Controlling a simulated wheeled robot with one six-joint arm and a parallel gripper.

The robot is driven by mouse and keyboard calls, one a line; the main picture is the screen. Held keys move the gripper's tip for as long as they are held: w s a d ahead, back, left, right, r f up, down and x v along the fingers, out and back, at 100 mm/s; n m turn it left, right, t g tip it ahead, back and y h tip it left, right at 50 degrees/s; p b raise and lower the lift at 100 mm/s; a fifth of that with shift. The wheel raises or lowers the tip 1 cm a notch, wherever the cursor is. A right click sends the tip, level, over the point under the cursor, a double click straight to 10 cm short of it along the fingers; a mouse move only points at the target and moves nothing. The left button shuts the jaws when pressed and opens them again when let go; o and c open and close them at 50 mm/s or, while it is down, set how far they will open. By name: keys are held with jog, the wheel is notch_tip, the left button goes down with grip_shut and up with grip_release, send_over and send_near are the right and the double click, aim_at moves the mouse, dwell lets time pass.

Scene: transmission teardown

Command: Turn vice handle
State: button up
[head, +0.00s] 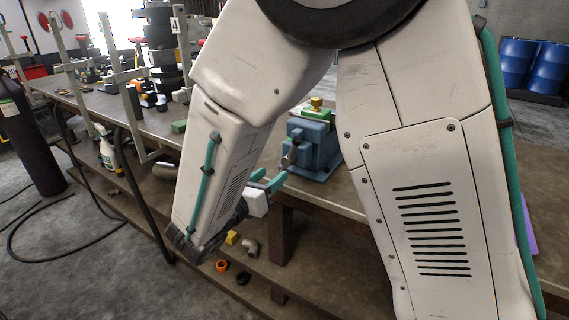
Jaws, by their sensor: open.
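A blue vice (324,146) stands on the workbench in the middle of the head view. A green block and a yellow piece (316,103) sit at its top. The grey vice handle (290,155) shows at the vice's left front side, partly unclear at this size. My gripper (269,178) has teal fingers and a white body. It is open, with nothing seen between the fingers. It is just below and left of the handle in the picture, near the bench's front edge. I cannot tell whether it touches the handle. My arm hides part of the bench.
The workbench (345,193) runs from back left to right. Metal stands and small parts crowd its far left. The lower shelf holds a spray bottle (107,152), an orange ring (221,265) and a grey pipe elbow (250,247). A dark cylinder (28,140) and cables are at left.

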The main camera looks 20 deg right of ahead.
aim_at(282, 165)
jog(key=x, duration=0.7)
jog(key=shift+w+d+f, duration=0.1)
jog(key=shift+w+d, duration=0.05)
jog(key=shift+w, duration=0.2)
jog(key=shift+c, duration=0.3)
grip_shut()
